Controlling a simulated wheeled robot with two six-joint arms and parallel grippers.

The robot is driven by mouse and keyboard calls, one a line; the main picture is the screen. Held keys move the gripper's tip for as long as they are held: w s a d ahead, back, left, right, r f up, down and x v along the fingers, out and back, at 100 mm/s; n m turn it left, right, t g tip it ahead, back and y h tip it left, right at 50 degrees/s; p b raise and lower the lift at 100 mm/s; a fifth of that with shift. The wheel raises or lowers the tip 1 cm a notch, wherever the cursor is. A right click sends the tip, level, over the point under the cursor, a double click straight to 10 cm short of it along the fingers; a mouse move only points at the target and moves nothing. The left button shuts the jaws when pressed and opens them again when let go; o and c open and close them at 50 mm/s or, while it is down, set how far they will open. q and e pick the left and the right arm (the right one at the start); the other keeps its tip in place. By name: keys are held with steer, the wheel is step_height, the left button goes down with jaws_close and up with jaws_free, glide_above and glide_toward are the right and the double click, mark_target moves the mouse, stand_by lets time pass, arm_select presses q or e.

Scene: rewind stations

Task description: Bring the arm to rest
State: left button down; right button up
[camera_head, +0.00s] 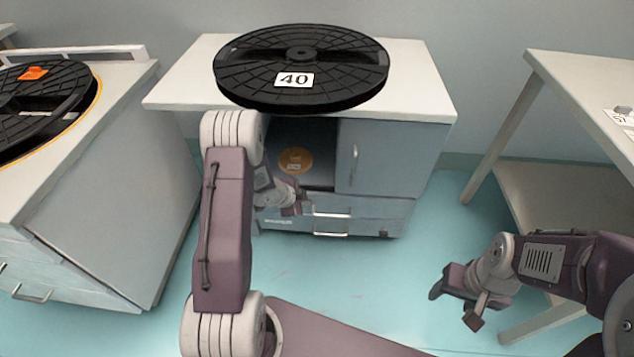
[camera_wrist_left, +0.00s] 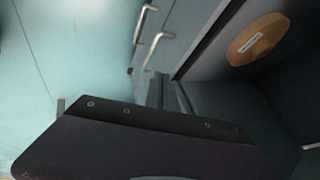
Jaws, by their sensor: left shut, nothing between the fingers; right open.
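My left arm rises in front of the middle cabinet (camera_head: 390,150) in the head view. Its left gripper (camera_head: 297,210) hangs down before the cabinet's open compartment and upper drawer, shut and empty. In the left wrist view a dark gripper part (camera_wrist_left: 150,130) fills the lower middle, and the fingertips are hard to make out. My right gripper (camera_head: 455,305) is at the lower right, open and empty, over the floor.
A black reel (camera_head: 340,75) labelled 40 lies on the cabinet top. An orange-brown disc (camera_head: 296,160) is in the open compartment; it also shows in the wrist view (camera_wrist_left: 258,38). A bench (camera_head: 130,170) stands left, a table (camera_head: 580,80) right. Floor between is clear.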

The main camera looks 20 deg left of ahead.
arm_select(q)
steer(key=w+d+r+n+t+y, duration=0.1)
steer(key=d+r, duration=0.2)
steer(key=r, duration=0.6)
steer(key=d+r+t, duration=0.1)
steer(key=d+r, duration=0.3)
steer(key=r, duration=0.4)
steer(key=s+f+n+g+y+p, duration=0.2)
steer(key=s+n+g, duration=0.85)
steer(key=s, duration=1.25)
step_height(320, 180, up, 33)
steer(key=n+t+p, duration=0.2)
steer(key=t+p, duration=0.1)
steer(key=p, duration=2.9)
steer(key=shift+p, duration=0.3)
